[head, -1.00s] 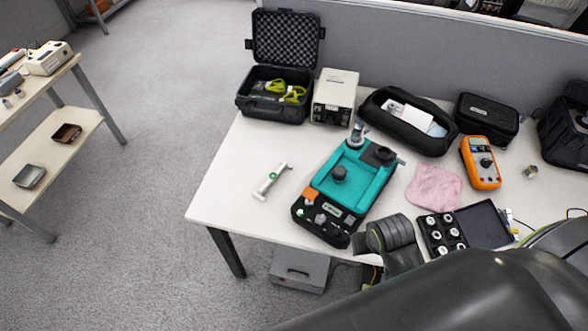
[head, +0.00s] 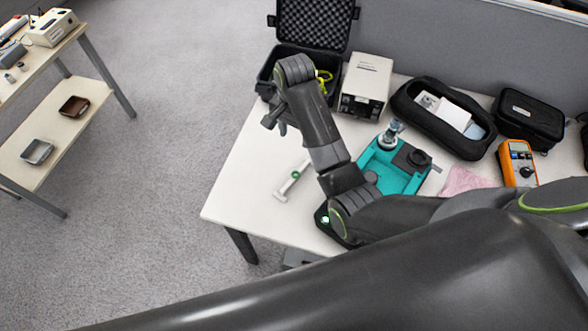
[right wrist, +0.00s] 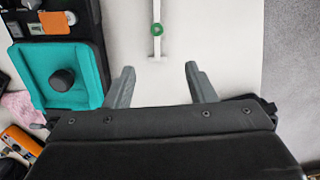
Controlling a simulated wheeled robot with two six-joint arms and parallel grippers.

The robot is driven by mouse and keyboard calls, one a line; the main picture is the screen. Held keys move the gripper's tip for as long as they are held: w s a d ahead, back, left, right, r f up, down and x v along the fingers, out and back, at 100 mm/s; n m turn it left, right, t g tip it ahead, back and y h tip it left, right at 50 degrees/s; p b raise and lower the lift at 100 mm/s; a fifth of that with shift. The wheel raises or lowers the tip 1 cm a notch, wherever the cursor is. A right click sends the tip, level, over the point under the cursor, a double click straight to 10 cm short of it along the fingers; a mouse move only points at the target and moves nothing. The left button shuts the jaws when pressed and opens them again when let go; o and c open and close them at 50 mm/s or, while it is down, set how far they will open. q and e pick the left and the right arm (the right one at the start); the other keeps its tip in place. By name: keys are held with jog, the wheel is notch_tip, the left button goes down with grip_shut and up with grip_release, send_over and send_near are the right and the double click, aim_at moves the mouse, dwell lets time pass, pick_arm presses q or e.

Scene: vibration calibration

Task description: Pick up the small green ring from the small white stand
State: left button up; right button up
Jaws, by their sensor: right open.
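The small green ring (head: 295,174) sits on the small white stand (head: 282,193) on the white table, left of the teal device. In the right wrist view the green ring (right wrist: 157,29) is on the white stand (right wrist: 157,52) at the top middle, beyond the fingertips and between their lines. My right gripper (head: 272,122) is above the table's left part, near the black case, apart from the ring. In the right wrist view my right gripper (right wrist: 158,72) is open with nothing between its fingers. My left gripper is not in view.
The teal device (head: 405,178) is partly hidden by my right arm. An open black case (head: 309,30) and a beige box (head: 366,80) stand at the back. A black pouch (head: 440,115) and an orange multimeter (head: 519,163) are further right. Table around the stand is clear.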

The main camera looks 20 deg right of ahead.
jog(key=b, duration=0.3)
send_over(296, 174)
notch_tip(296, 174, down, 4)
jog(key=f, duration=0.3)
jog(key=f+p, duration=0.1)
jog(key=f, duration=0.2)
jog(key=shift+w+a+f, duration=0.1)
jog(key=shift+w+f, duration=0.1)
jog(key=f, duration=0.5)
jog(key=shift+s+f+p, duration=0.25)
jog(key=shift+f+p, duration=0.1)
jog(key=shift+p, duration=0.05)
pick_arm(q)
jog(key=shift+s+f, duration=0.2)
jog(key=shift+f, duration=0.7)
pick_arm(e)
jog(key=shift+f, duration=0.45)
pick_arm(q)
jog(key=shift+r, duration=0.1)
pick_arm(e)
jog(key=shift+f, duration=0.25)
jog(key=c, duration=1.1)
